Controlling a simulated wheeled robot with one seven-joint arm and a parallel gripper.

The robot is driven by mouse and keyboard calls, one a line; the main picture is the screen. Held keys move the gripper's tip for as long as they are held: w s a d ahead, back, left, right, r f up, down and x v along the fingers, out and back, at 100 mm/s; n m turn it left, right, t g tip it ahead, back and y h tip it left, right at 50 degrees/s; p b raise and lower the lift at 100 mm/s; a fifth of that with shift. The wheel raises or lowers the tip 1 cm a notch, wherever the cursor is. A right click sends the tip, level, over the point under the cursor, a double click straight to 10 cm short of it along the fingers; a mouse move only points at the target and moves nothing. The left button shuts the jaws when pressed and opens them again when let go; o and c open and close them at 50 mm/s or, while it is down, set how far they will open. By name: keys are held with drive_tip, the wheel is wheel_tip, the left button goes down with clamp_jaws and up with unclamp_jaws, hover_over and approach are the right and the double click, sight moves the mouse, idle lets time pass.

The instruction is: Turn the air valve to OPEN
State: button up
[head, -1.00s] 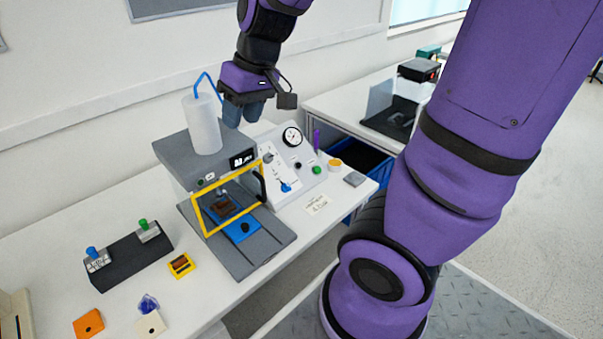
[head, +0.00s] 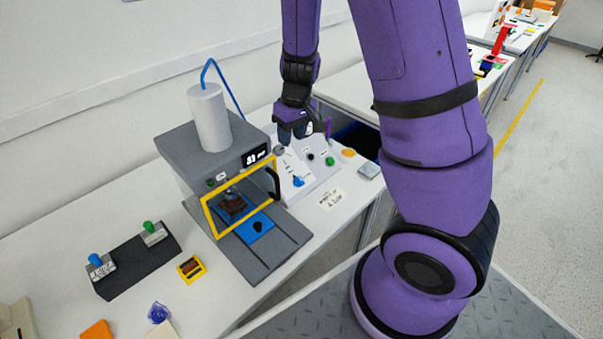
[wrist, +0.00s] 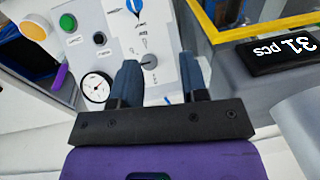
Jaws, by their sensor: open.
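The white control panel (head: 318,174) stands right of the grey press, with a grey round knob (wrist: 149,61) and a blue knob (wrist: 134,5) on its face. Their labels are too small to read, so I cannot tell which is the air valve. My gripper (wrist: 160,76) is open, pointing at the panel. In the wrist view the grey knob appears between its two fingertips; no contact is visible. In the head view my gripper (head: 294,136) hangs over the panel's upper part and hides the gauge. The blue knob (head: 298,181) shows below it.
The grey press (head: 205,165) with a yellow-framed guard and white cylinder stands close left of the panel. A pressure gauge (wrist: 96,88), black button (wrist: 99,38) and green button (wrist: 68,22) share the panel. A black block with two switches (head: 130,265) lies at front left.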

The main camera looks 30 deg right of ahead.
drive_tip(key=h, duration=0.1)
hover_over(299, 177)
wheel_tip(299, 177, down, 6)
drive_tip(key=shift+g, duration=0.3)
wheel_tip(299, 177, down, 10)
drive_tip(key=shift+w+f, duration=0.1)
drive_tip(key=shift+f, duration=0.1)
clamp_jaws()
